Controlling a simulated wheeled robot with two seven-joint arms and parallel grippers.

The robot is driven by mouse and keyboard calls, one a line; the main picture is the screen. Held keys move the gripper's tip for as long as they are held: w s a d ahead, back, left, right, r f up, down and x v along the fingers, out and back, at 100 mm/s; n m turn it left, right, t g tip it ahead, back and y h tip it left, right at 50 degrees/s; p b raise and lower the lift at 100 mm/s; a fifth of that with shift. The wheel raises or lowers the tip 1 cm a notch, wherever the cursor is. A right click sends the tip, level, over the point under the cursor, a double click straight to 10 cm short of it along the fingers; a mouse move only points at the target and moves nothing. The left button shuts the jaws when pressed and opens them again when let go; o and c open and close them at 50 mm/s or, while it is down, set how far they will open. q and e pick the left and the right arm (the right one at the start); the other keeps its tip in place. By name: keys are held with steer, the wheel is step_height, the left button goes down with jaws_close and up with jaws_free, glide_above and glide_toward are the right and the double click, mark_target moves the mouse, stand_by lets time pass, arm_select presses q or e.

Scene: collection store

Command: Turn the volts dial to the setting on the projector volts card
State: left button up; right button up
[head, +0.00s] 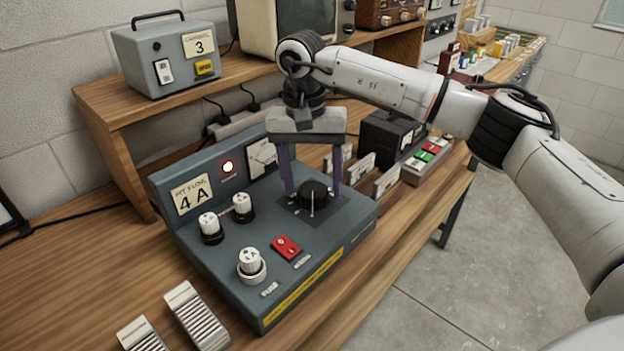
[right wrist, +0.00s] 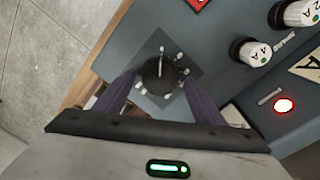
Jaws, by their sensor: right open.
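The dial (head: 314,194) is a round black knob with a pale pointer line, on a dark square plate on the grey sloped console (head: 215,250). In the right wrist view the dial (right wrist: 159,74) has pale marks around it, too small to read. My right gripper (head: 313,188) is open, pointing down, with one purple finger on each side of the dial. A gap shows between the fingers and the knob in the right wrist view. I cannot make out a projector volts card. My left gripper is not in view.
The console also carries a "FIT FUSE 4 A" card (head: 193,195), a lit red lamp (head: 228,167), white-topped fuses (head: 251,262) and a red switch (head: 286,247). Small upright cards (head: 387,179) stand right of the console. A grey box (head: 170,55) marked 3 stands on the shelf.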

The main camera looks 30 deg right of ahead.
steer(key=c, duration=1.1)
steer(key=shift+o, duration=0.2)
